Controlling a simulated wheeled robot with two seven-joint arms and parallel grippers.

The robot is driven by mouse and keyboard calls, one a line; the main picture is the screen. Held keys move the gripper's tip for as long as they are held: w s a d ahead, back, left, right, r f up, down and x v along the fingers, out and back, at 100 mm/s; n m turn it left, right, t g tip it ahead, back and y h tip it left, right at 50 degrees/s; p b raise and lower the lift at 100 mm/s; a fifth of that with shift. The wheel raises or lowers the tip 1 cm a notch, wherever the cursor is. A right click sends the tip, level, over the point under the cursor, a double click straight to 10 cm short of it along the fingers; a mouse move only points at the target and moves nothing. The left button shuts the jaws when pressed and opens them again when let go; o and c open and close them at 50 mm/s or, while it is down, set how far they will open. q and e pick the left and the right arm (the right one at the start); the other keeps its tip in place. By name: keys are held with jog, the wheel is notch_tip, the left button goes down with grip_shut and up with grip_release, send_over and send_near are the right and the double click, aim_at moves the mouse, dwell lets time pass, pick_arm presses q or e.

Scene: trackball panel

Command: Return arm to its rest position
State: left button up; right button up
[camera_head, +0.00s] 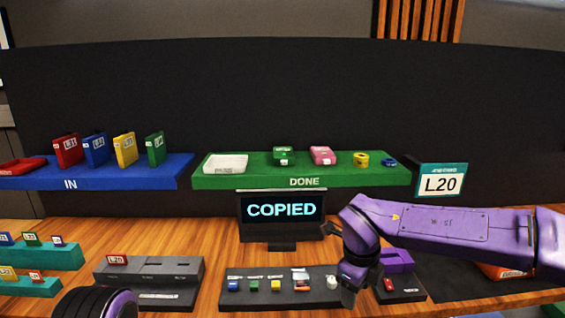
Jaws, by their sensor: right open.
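My purple right arm reaches in from the right, bent at a dark joint. Its right gripper (350,297) points down over the front right of a dark panel (262,300); it is small and partly hidden by the wrist, and open. A pale ball-like piece (332,282) sits on the panel just left of it. I cannot tell whether they touch. A monitor (284,211) behind the panel reads "COPIED". Only a dark, round, purple-edged part of my left arm shows at the bottom left; its gripper is out of view.
A blue IN shelf (120,184) holds several coloured boxes. A green DONE shelf (250,182) holds a white tray (226,164) and several small items. An L20 sign (441,181) stands at the right. A grey block unit (150,270) and teal racks (40,256) are left. A purple piece (399,260) is beside the right wrist.

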jog(key=s+d+f+n+t+h+b, duration=0.1)
jog(key=s+d+f+n+t, duration=0.2)
jog(key=f, duration=0.5)
jog(key=s+d+f+n+t+h, duration=0.15)
jog(key=f+n, duration=0.25)
jog(key=f, duration=0.4)
jog(key=s+d+f+n+t+h+b, duration=0.1)
jog(key=d+f+n+h, duration=0.2)
jog(key=f, duration=0.6)
pick_arm(q)
notch_tip(320, 180, down, 5)
jog(key=shift+w+a+r+b, duration=0.1)
jog(key=shift+w+r+b, duration=0.05)
jog(key=shift+b, duration=1.1)
pick_arm(e)
jog(key=s+d+f+n+g+y, duration=0.1)
jog(key=s+d+f+n, duration=0.1)
jog(key=s, duration=0.6)
jog(key=s+d+f+n+g+y, duration=0.1)
jog(key=s+d+f+n, duration=0.1)
jog(key=s+f+n, duration=0.2)
jog(key=s+d+f+n+g+y, duration=0.1)
jog(key=s+f+n, duration=0.3)
jog(key=s, duration=0.9)
notch_tip(320, 180, down, 3)
jog(key=shift+d+f+g, duration=0.1)
jog(key=shift+d+g, duration=0.35)
jog(key=shift+d, duration=0.4)
